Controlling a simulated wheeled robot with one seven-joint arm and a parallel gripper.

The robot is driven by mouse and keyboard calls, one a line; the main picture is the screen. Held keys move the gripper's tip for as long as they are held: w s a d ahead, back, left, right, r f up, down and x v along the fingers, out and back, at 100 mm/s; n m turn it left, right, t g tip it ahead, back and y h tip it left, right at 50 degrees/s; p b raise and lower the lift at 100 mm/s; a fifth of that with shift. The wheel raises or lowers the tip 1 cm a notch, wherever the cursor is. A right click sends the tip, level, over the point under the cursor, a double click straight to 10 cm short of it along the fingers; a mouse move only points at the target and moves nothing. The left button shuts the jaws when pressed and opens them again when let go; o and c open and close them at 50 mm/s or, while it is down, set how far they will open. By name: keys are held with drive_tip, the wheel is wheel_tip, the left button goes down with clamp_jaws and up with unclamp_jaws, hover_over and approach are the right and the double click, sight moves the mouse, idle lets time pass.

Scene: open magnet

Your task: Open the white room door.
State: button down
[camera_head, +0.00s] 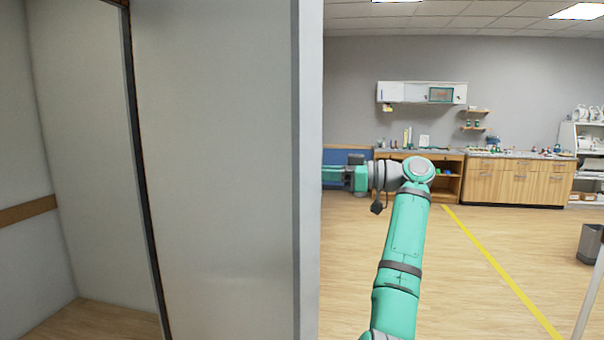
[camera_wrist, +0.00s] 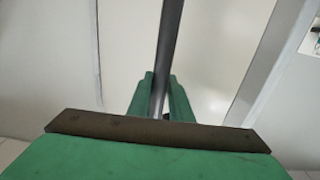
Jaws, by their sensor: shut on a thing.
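The white door panel (camera_head: 215,170) stands tall in the left half of the head view, its pale free edge (camera_head: 308,170) upright near the middle. A dark strip runs down its left side, with white wall beyond. My gripper (camera_head: 328,174) reaches left to just behind that edge, and its fingertips are partly hidden there. In the wrist view my gripper (camera_wrist: 160,98) has its green fingers on both sides of a dark grey bar (camera_wrist: 170,45), shut on it. The bar looks like the door handle, in front of a pale panel. The handle is hidden in the head view.
Wooden floor (camera_head: 480,240) with a yellow line (camera_head: 495,265) lies open on the right. Wooden cabinets (camera_head: 515,182) stand along the back wall. A dark bin (camera_head: 590,244) stands at the right edge.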

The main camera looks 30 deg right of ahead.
drive_tip(key=shift+w+d+f, duration=0.2)
drive_tip(key=shift+w+f, duration=0.1)
drive_tip(key=shift+w, duration=0.05)
drive_tip(key=c, duration=1.6)
unclamp_jaws()
drive_tip(key=shift+s+r, duration=0.15)
drive_tip(key=shift+d, duration=0.1)
drive_tip(key=v, duration=1)
drive_tip(key=shift+s+d, duration=0.25)
drive_tip(key=shift+s, duration=0.05)
